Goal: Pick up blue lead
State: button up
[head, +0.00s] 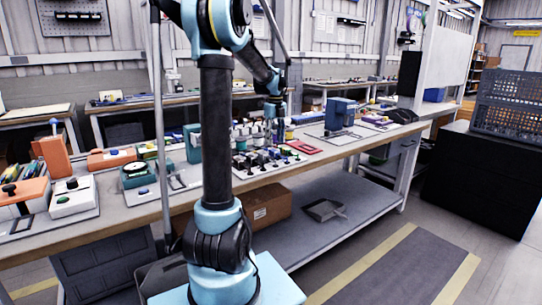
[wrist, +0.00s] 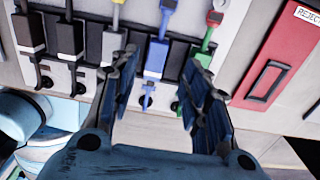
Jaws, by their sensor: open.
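The blue lead (wrist: 156,62) sits in a slot of a dark rack in the wrist view, its plug pointing toward me and its cable running up and away. My gripper (wrist: 158,88) is open, with one finger to the left of the blue lead and the other to the right, over the green lead (wrist: 192,78). Whether either finger touches the blue lead I cannot tell. In the head view my gripper (head: 276,133) hangs over the bench above the rack area; the blue lead is too small to make out there.
A red tray (wrist: 272,75) marked as reject lies to the right. The wooden bench (head: 335,150) holds several fixtures, including a blue machine (head: 340,114) to the right.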

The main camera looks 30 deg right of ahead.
aim_at(274, 150)
jog(key=shift+s+a+f, duration=0.1)
jog(key=shift+f, duration=1.3)
jog(key=shift+s+a+f, duration=0.1)
jog(key=shift+f, duration=1.25)
jog(key=shift+w, duration=0.1)
grip_shut()
